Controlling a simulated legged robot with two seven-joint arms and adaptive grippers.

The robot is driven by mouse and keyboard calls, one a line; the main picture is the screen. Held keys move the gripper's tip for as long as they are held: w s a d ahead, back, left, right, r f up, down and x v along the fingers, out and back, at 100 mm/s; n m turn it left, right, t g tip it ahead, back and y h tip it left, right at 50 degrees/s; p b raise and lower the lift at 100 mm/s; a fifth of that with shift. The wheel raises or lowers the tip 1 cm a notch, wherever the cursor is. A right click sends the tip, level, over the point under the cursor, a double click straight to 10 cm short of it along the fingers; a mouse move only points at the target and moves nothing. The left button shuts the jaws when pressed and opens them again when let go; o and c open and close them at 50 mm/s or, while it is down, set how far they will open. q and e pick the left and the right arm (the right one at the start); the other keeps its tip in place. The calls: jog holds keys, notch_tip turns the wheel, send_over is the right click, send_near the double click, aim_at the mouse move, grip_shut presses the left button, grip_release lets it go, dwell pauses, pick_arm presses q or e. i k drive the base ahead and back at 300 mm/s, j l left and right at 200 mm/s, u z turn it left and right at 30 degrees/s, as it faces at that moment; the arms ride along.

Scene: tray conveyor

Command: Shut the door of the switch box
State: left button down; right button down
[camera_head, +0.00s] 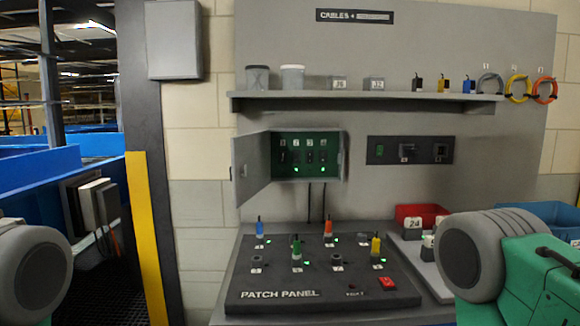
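The switch box (309,131) is mounted on the grey back panel, left of the middle. Its grey door (251,169) is hinged on the left side and stands open, swung out to the left and toward me. The green inside with several small black switches and lit green lights is in plain sight. A small latch or handle shows on the door. Parts of my two arms show at the lower left and lower right edges, well apart from the box. Neither gripper's fingers are in view.
Below the box, a dark patch panel (324,293) holds several coloured plugs and a red switch (388,284). A shelf (366,96) with jars and small items runs above the box. A red bin (421,211) stands at right. A yellow-edged post (146,238) is at left.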

aim_at(253, 150)
jog(key=i+j+z, duration=0.15)
jog(key=j+z, duration=0.2)
jog(key=i+j+z, duration=0.1)
jog(key=j+z, duration=0.2)
jog(key=j, duration=0.15)
jog(key=j+z, duration=0.35)
jog(key=i+j+z, duration=0.1)
jog(key=j, duration=1.45)
